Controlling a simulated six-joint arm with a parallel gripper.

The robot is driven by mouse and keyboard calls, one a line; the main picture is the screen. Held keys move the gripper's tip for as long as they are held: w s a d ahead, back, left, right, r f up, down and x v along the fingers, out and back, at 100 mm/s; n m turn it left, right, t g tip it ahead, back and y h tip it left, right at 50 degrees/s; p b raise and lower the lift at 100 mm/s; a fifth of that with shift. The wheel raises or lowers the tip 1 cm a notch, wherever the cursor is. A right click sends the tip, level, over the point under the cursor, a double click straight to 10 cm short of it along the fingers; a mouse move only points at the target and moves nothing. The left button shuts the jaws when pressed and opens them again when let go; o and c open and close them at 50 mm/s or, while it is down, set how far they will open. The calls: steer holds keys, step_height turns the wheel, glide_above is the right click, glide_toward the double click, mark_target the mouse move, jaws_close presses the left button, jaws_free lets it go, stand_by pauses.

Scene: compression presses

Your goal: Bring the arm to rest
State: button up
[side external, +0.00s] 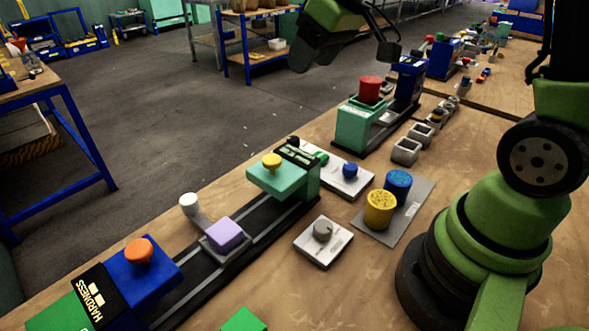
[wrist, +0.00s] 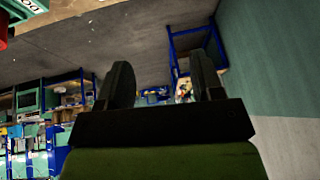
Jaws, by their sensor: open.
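My gripper (wrist: 162,82) shows in the wrist view with its two dark fingers spread wide apart and nothing between them. Beyond the fingertips are floor and distant furniture. In the side external view part of my arm hangs at the top centre, above the far side of the workbench (side external: 375,275) and clear of the things on it; the frame's top edge cuts it off. The arm's base stands on the bench at the right.
A press with a purple block (side external: 226,235) and a teal press with a red knob (side external: 369,90) stand on the bench. Yellow (side external: 380,210) and blue (side external: 398,183) cylinders stand on a grey mat (side external: 415,208). A dial box (side external: 323,241) sits nearby. Open floor lies beyond.

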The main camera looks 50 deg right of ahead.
steer(key=s+a+r+m+t, duration=0.1)
steer(key=s+a+r+m, duration=0.1)
steer(key=s, duration=0.7)
steer(key=s+a+r+m, duration=0.2)
steer(key=s+a+r, duration=0.1)
steer(key=s, duration=0.6)
steer(key=shift+a+r+m+t+y, duration=0.15)
steer(key=shift+a+m+t+y, duration=0.2)
steer(key=shift+a, duration=0.55)
